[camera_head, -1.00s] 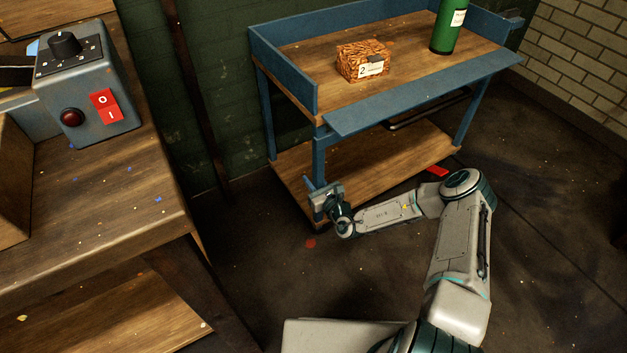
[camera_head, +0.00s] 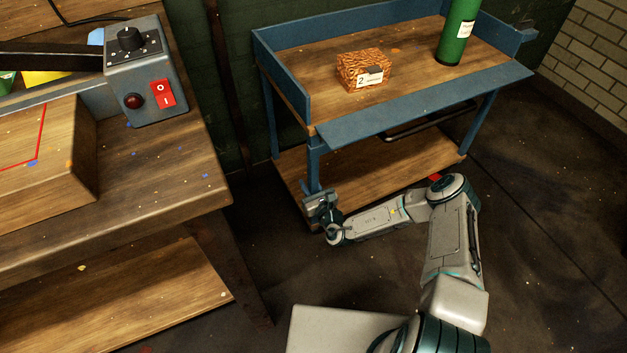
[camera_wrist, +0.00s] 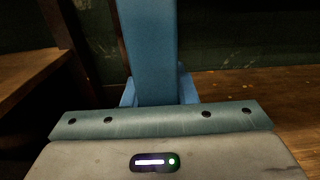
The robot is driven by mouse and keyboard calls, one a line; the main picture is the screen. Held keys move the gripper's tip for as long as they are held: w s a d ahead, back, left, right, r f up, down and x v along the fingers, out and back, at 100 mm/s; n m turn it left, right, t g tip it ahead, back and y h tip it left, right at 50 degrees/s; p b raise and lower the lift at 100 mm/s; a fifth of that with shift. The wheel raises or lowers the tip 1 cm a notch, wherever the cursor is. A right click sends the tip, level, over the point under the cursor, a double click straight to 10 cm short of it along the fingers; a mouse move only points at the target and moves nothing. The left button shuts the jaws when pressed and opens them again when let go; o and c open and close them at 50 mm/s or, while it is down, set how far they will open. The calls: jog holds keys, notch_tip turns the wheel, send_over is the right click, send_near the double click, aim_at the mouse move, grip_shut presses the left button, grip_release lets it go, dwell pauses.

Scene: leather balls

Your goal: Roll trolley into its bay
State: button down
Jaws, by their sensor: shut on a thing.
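The blue trolley (camera_head: 425,115) with wooden shelves stands against the dark green wall. In the wrist view the blue leg (camera_wrist: 150,50) rises straight up behind my gripper's flat body. The fingertips are hidden there.
A wooden workbench (camera_head: 150,180) fills the left, with a grey control box (camera_head: 147,85) on it. A gap of dark floor lies between bench and trolley. A pale brick wall (camera_head: 590,60) stands at the right. Open floor (camera_head: 550,240) lies front right.

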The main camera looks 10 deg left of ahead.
jog(key=shift+s+a, duration=0.3)
jog(key=shift+s, duration=0.05)
jog(key=c, duration=1.1)
grip_release()
jog(key=p+v, duration=0.4)
jog(key=v, duration=0.9)
jog(key=shift+s+d, duration=0.2)
jog(key=shift+s, duration=0.15)
